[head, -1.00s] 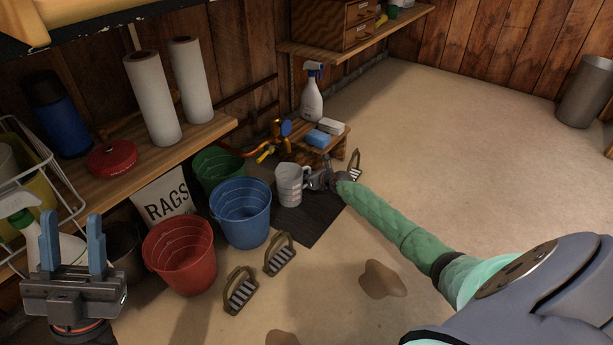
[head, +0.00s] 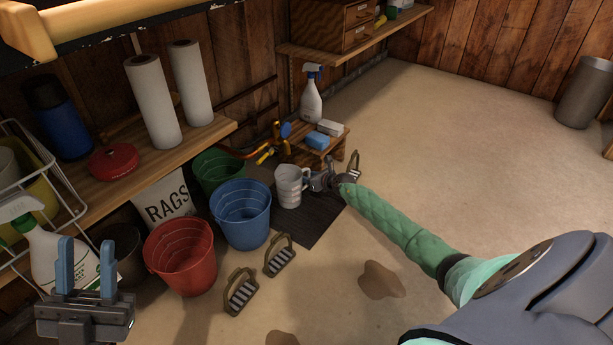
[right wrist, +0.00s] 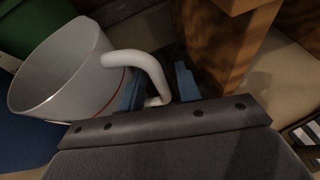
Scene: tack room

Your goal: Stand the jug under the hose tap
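The pale grey-white jug (head: 288,188) stands upright on the dark mat (head: 318,228), right of the blue bucket. Its handle (right wrist: 150,72) points toward my right gripper. My right gripper (head: 322,181) is low beside the jug. In the right wrist view its blue fingers (right wrist: 160,88) stand apart, one on each side of the handle, with a narrow dark gap at the right finger. The hose tap (head: 284,130), with a blue handle and orange pipe, is on the wall behind the jug. My left gripper (head: 86,268) is open and empty at lower left.
A wooden stool (head: 311,150) with a sponge and spray bottle (head: 311,95) is close behind my right gripper. Blue (head: 241,215), red (head: 182,257) and green (head: 218,172) buckets stand left.

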